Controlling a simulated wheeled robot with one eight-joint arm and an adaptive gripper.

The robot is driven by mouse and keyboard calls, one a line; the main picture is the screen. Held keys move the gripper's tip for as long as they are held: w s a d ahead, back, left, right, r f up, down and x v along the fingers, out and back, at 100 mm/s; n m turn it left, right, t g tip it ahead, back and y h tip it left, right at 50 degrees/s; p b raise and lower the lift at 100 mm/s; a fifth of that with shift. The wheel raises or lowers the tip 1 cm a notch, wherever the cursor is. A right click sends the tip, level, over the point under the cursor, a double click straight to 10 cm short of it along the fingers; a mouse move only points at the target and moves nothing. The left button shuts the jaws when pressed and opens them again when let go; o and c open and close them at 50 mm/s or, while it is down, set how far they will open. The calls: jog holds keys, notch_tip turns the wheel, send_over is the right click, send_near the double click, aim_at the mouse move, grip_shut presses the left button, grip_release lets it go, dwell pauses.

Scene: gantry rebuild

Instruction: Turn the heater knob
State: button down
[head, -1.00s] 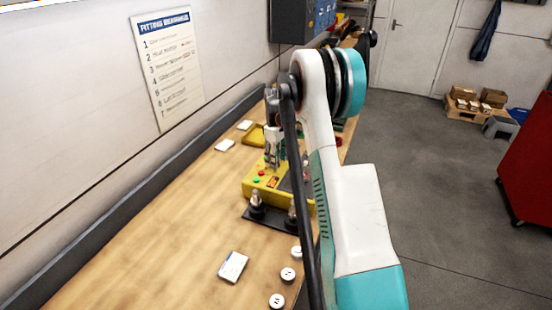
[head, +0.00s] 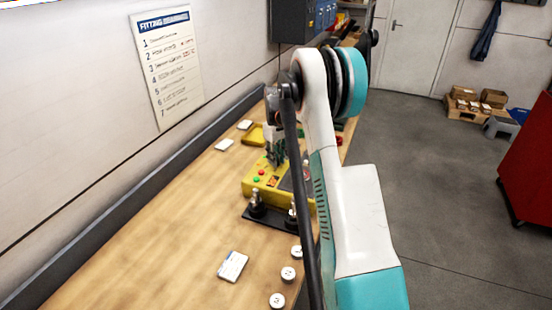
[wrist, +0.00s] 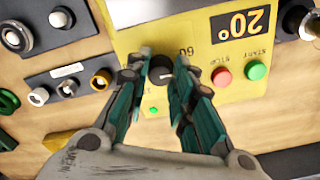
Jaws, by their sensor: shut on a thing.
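The heater is a yellow box (head: 250,188) on the workbench in the head view. In the wrist view its yellow panel (wrist: 195,30) fills the upper middle, with a display (wrist: 240,24) reading 20° upside down. The black heater knob (wrist: 159,74) with a pale pointer line sits between my fingertips. My gripper (wrist: 161,68) is shut on the knob, one teal-and-grey finger on each side. In the head view my gripper (head: 275,152) is small, over the heater, and the knob cannot be made out there.
A red button (wrist: 222,76) and green button (wrist: 228,71) lie close right of my fingers. A dark plate with small fittings (wrist: 68,87) is to the left. White discs (head: 288,273) and a card (head: 233,265) lie on the bench, whose near left is clear.

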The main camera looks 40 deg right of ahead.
jog(key=m, duration=0.4)
jog(key=shift+m, duration=0.3)
jog(key=shift+m+b, duration=0.5)
jog(key=shift+m, duration=2.1)
jog(key=c, duration=1.3)
grip_release()
jog(key=shift+c, duration=0.2)
jog(key=shift+r, duration=0.1)
notch_tip(320, 180, up, 12)
